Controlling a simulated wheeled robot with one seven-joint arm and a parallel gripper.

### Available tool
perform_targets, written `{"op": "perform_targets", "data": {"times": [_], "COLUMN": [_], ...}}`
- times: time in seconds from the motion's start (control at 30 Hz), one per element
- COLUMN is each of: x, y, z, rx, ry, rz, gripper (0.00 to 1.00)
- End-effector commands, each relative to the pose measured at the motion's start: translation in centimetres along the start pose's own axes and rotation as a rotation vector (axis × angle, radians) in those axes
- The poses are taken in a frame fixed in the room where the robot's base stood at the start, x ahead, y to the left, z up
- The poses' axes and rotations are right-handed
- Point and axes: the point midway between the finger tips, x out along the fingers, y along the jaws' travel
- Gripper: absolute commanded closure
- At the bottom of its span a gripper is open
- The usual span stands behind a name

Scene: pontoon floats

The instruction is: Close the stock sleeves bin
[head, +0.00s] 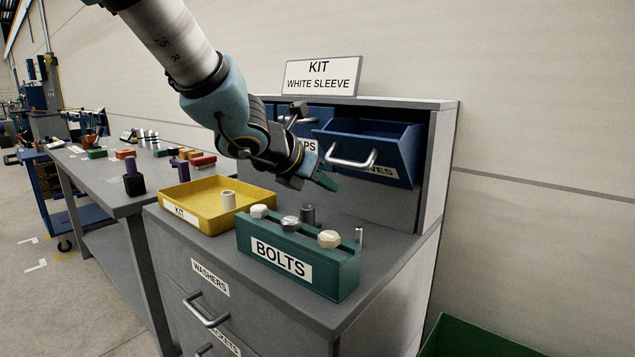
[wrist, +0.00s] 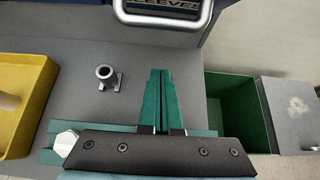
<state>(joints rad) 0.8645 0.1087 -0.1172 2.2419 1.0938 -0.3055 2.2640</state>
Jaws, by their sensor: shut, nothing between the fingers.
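The stock sleeves bin (head: 385,148) is the blue tilt-out bin on the right of the grey cabinet. It is tilted open, with its top leaning out and a silver handle (head: 352,160) on its front. Its label is partly hidden in the head view. In the wrist view the handle (wrist: 163,20) and a label ending in "EEVES" show at the top edge. My gripper (head: 327,182) is in front of and a little below the bin, apart from it. Its teal fingers (wrist: 160,75) are shut together with nothing between them, and point toward the bin.
A teal bolts block (head: 305,263) stands at the counter's front, below my gripper. A yellow kit tray (head: 203,225) holding a white sleeve is to its left. A grey cylindrical part (wrist: 107,76) stands behind the block. A green container (head: 470,340) is on the right.

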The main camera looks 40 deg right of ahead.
Motion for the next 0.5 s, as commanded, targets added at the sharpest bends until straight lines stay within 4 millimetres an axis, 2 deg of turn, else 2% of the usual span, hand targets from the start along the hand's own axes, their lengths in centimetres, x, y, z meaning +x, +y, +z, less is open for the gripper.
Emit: {"op": "perform_targets", "data": {"times": [0.03, 0.2, 0.23, 0.3, 0.5], "x": [1.4, 4.6, 3.7, 3.2, 2.8], "y": [0.0, 0.0, 0.1, 0.1, 0.1], "z": [-0.3, 0.0, 1.2, 2.1, 3.5], "rx": [-0.002, -0.002, -0.001, -0.002, -0.001], "ry": [0.002, 0.001, -0.002, -0.001, 0.000], "rz": [-0.002, -0.001, 0.001, 0.002, 0.002], "gripper": [1.00, 1.00, 1.00, 1.00, 1.00]}}
